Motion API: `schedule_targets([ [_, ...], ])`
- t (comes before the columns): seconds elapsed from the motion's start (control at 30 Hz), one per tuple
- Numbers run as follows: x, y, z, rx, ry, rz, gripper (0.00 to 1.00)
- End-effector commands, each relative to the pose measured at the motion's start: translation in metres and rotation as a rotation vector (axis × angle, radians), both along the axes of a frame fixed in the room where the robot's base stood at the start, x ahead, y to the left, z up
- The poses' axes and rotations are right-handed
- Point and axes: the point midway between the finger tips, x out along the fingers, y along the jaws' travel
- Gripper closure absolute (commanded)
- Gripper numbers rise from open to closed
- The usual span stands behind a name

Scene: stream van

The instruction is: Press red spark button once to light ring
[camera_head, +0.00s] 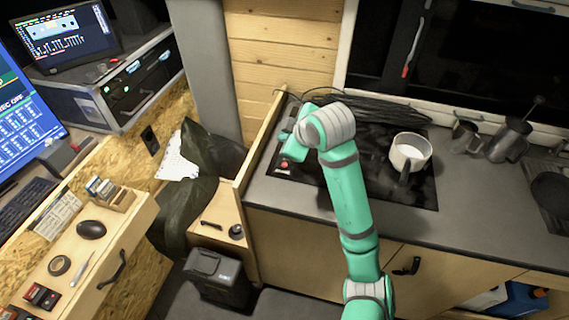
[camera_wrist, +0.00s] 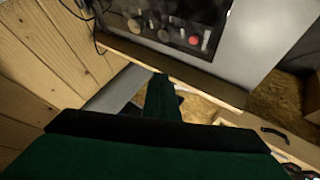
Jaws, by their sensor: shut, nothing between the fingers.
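The red spark button (camera_head: 284,164) is at the front left corner of the black cooktop (camera_head: 418,190). In the wrist view the red button (camera_wrist: 193,40) sits near several pale knobs, beyond the fingertips and up to the right. My gripper (camera_head: 287,152) is shut and empty. In the head view it hangs over the cooktop's left edge, close to the button; the exact gap is unclear. In the wrist view my green fingers (camera_wrist: 162,82) show apart from the button in the picture. No flame is visible, and my arm hides part of the cooktop.
A white pot (camera_head: 410,150) stands on the cooktop's right side, with metal jugs (camera_head: 508,140) further right. Black cables (camera_head: 375,107) lie along the back. A wooden panel (camera_head: 262,140) rises at the counter's left edge. The counter front (camera_head: 300,195) is clear.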

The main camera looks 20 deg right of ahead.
Motion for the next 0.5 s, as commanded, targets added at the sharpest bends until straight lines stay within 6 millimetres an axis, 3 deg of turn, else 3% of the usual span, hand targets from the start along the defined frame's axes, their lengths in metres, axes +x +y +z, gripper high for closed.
schedule_targets([
  [0.5, -0.002, -0.005, -0.062, 0.004, 0.001, -0.009, 1.0],
])
